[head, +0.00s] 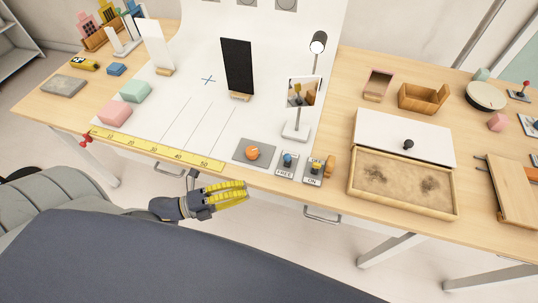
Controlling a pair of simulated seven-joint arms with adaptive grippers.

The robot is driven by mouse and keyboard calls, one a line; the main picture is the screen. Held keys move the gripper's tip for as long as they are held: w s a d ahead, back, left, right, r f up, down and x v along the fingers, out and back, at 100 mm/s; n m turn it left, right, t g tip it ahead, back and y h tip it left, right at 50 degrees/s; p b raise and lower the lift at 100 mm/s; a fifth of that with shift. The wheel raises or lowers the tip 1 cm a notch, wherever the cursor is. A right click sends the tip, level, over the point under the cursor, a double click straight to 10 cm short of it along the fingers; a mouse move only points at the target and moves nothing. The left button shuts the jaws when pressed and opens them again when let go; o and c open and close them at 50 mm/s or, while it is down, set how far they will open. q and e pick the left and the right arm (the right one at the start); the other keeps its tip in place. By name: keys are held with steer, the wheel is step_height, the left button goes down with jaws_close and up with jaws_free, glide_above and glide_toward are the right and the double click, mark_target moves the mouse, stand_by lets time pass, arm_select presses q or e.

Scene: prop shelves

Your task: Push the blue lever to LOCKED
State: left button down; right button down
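The blue lever (288,160) is a small blue-topped handle on a grey base near the front edge of the table. A label reading FREE (284,173) sits at its front; no LOCKED label is readable in this view. My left gripper (246,190), with yellow fingers, is in front of the table edge, to the left and nearer than the lever, apart from it. My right gripper is not in view.
An orange knob (252,153) on a grey plate is left of the lever; a switch (317,167) labelled ON is close on its right. A lamp (297,130) stands behind. A shallow wooden tray (400,205) lies further right. A yellow ruler (155,149) runs along the front left.

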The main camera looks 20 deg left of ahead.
mark_target(287, 160)
arm_select(q)
steer(key=x, duration=1)
steer(key=shift+w+r, duration=0.15)
steer(key=shift+w, duration=0.45)
steer(key=shift+w+r, duration=0.15)
steer(key=shift+w, duration=1.15)
steer(key=shift+a, duration=0.1)
